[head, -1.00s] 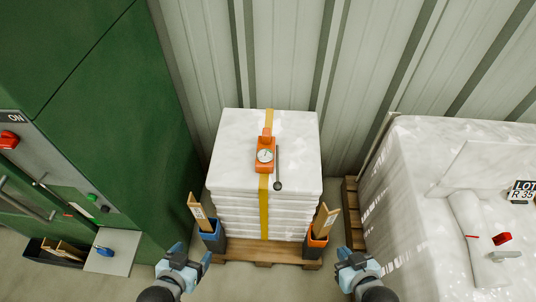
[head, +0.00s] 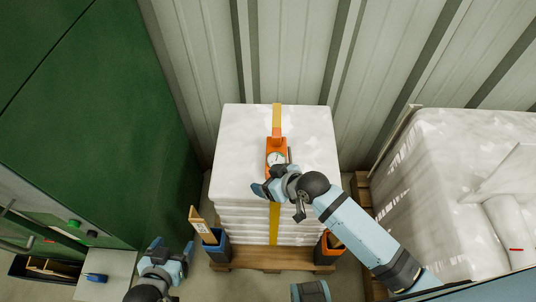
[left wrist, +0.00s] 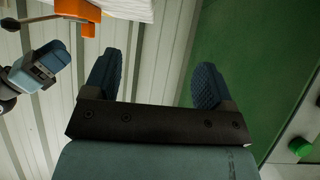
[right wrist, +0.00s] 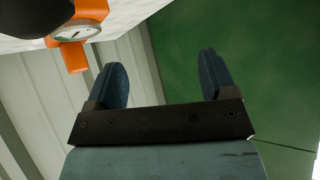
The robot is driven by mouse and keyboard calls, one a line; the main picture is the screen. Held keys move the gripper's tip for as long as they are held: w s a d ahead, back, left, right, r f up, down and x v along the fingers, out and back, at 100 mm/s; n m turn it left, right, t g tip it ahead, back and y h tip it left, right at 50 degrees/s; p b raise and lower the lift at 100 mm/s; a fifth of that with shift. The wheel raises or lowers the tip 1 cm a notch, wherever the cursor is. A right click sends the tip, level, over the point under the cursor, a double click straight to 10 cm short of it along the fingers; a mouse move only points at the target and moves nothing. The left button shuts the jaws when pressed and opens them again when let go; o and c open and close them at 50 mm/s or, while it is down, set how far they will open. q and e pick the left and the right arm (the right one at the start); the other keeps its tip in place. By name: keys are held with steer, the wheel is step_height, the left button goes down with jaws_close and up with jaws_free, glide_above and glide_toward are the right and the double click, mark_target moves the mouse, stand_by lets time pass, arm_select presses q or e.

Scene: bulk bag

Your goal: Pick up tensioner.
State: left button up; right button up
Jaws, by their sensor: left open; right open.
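The tensioner (head: 277,147) is an orange device with a round dial, lying on the yellow strap on top of the white stack. Its dark lever is mostly hidden behind my right arm in the head view. My right gripper (head: 264,188) is open and empty over the stack's front edge, just in front of the tensioner. In the right wrist view the tensioner (right wrist: 75,55) is at the upper left, outside the fingers. My left gripper (head: 172,254) is open and empty, low at the left in front of the stack. The tensioner's orange end (left wrist: 78,10) tops the left wrist view.
The white stack (head: 245,125) stands on a wooden pallet (head: 262,258). A green cabinet (head: 90,120) is at the left, a wrapped white load (head: 440,200) at the right, and a ribbed wall behind.

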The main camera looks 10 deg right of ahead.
steer(key=w+a+n+g+b, duration=0.3)
steer(key=w+b, duration=0.1)
steer(key=w, duration=0.2)
steer(key=n+g+h+b, duration=0.4)
steer(key=n+h+b, duration=0.25)
steer(key=b, duration=0.45)
glide_toward(277, 132)
steer(key=shift+m+h, duration=0.25)
steer(key=shift+m, duration=0.2)
steer(key=f, duration=0.6)
steer(key=shift+a+f+b, duration=0.2)
steer(key=shift+f+b, duration=0.05)
steer(key=shift+b, duration=0.1)
steer(key=shift+f, duration=0.3)
steer(key=f, duration=0.2)
steer(key=f+b, duration=0.1)
steer(key=f, duration=0.1)
steer(key=shift+w+f, duration=0.2)
steer(key=shift+f, duration=0.5)
steer(key=c, duration=1.1)
jaws_close()
arm_select(q)
step_height(277, 132, down, 12)
steer(key=d, duration=0.1)
steer(key=shift+w+d+h, duration=0.3)
